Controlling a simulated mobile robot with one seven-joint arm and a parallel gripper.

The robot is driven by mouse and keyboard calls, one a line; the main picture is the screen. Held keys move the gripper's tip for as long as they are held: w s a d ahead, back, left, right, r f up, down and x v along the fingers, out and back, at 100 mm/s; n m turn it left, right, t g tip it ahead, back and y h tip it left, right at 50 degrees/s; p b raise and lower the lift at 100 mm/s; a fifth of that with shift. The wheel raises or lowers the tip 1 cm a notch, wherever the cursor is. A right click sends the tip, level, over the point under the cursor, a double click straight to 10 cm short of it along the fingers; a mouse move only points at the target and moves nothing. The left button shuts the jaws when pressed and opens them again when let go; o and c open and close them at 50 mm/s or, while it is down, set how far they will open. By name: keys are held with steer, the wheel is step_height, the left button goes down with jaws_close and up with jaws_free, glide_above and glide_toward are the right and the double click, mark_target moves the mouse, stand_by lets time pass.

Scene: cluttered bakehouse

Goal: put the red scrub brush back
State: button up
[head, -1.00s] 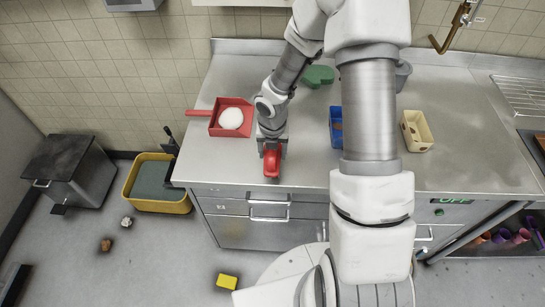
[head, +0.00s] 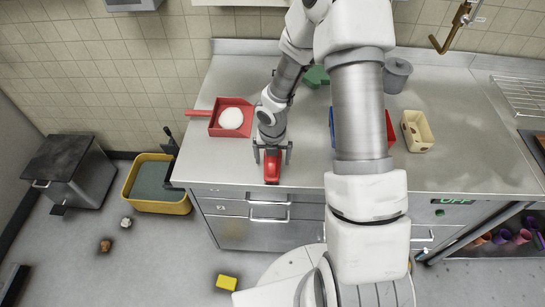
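The red scrub brush (head: 272,168) is on the steel counter, close to its front edge, left of my arm. My gripper (head: 272,156) is over it with its fingers spread, one on each side of the brush. Gaps show between the fingers and the brush. The gripper's palm hides the far end of the brush.
A red dustpan (head: 215,128) with a white round thing in it lies to the left on the counter (head: 225,165). A blue bin (head: 332,128) and a red bin (head: 390,128) are partly behind my arm.

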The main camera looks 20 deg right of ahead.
steer(key=r, duration=0.4)
steer(key=s+r+p, duration=0.1)
steer(key=r, duration=0.3)
steer(key=r+p, duration=0.1)
steer(key=r, duration=0.3)
steer(key=shift+s+a+r, duration=0.15)
steer(key=shift+s+a, duration=0.05)
